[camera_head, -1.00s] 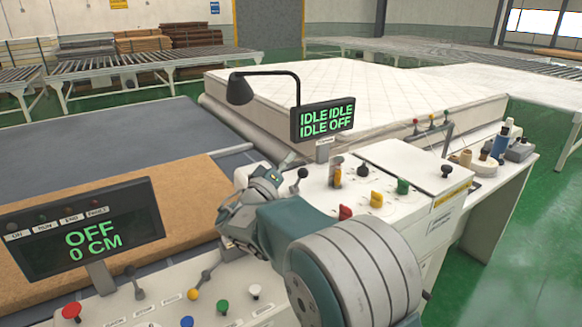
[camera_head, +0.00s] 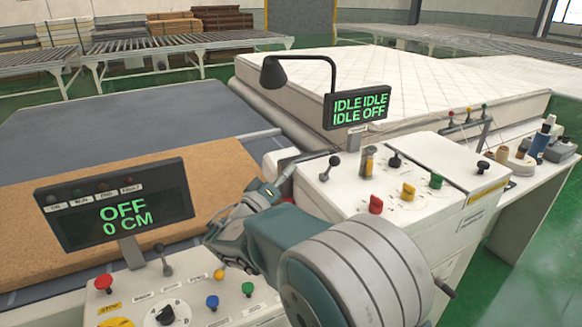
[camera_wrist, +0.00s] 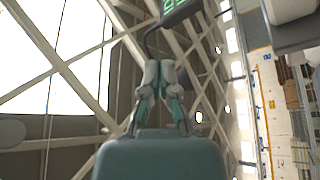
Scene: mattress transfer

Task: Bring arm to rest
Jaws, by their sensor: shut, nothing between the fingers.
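My arm reaches up from the lower right in the head view. My gripper (camera_wrist: 159,68) shows in the wrist view with its fingers together and nothing between them. In the head view, the arm's wrist end lies in front of the white control console (camera_head: 316,197), by its left edge, and the gripper is partly hidden there. I cannot tell whether it touches the console. The wrist view looks up past the gripper to roof beams and bright windows.
The left display (camera_head: 118,212) reads OFF, 0 CM; the rear display (camera_head: 358,105) reads IDLE, IDLE, IDLE, OFF. Several knobs and levers, such as a red knob (camera_head: 376,204), stand close by. A white mattress (camera_head: 420,92) lies behind; a brown board (camera_head: 60,215) lies left.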

